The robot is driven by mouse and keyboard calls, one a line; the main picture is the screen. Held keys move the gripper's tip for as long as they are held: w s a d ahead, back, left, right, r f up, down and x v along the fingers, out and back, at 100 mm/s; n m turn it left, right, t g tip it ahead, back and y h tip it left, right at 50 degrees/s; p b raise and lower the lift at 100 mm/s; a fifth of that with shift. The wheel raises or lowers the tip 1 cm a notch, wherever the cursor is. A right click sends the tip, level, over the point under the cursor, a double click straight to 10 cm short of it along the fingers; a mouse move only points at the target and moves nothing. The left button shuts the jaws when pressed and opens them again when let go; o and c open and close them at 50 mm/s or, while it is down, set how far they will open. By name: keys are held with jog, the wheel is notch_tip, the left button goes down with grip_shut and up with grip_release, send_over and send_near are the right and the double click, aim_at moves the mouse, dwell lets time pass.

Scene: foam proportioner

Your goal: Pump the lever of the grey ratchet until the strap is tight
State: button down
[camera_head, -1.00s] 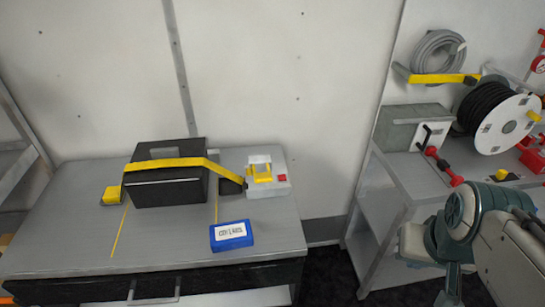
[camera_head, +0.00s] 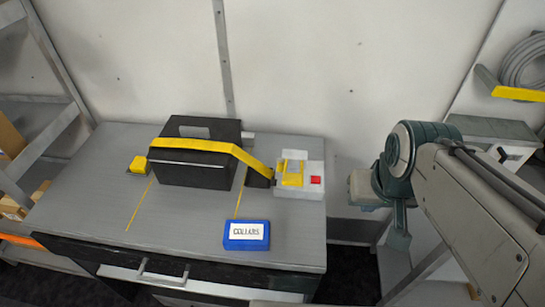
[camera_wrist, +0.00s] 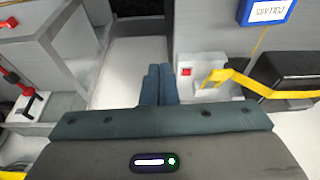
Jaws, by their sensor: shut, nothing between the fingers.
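The grey ratchet (camera_head: 313,168) with its yellow lever (camera_head: 291,174) and a red button sits at the right end of the bench, and it also shows in the wrist view (camera_wrist: 186,88). A yellow strap (camera_head: 205,145) runs from a yellow block (camera_head: 138,165) over a black case (camera_head: 190,172) down to the ratchet's left side. The lever's exact angle is hard to tell. My gripper (camera_wrist: 158,72) is shut and empty in the wrist view, apart from the ratchet. In the head view my arm is to the right of the bench, and the fingertips are not clear.
A blue box marked COLLARS (camera_head: 247,235) lies at the bench's (camera_head: 90,200) front right. To the right, a second bench carries a grey box (camera_head: 495,130), with a hose coil (camera_head: 528,65) above it. A rack (camera_head: 35,150) stands at the left.

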jog(key=shift+d, duration=0.1)
jog(key=w+a+m+y+p, duration=0.1)
jog(key=w+a+y+p, duration=0.1)
jog(key=w+a, duration=0.4)
jog(key=w+a+f+m+y+p, duration=0.1)
jog(key=w+a, duration=0.6)
jog(key=w, duration=0.7)
jog(key=shift+w+a+f+m+y+p, duration=0.2)
jog(key=shift+m+y+p, duration=0.45)
jog(key=shift+y, duration=0.25)
jog(key=b, duration=0.5)
send_over(295, 176)
jog(key=f, duration=0.4)
jog(key=w+f, duration=0.1)
jog(key=f, duration=0.1)
jog(key=shift+f, duration=0.35)
jog(key=shift+s+f+b, duration=0.45)
jog(key=shift+f+b, duration=0.35)
jog(key=shift+b, duration=0.3)
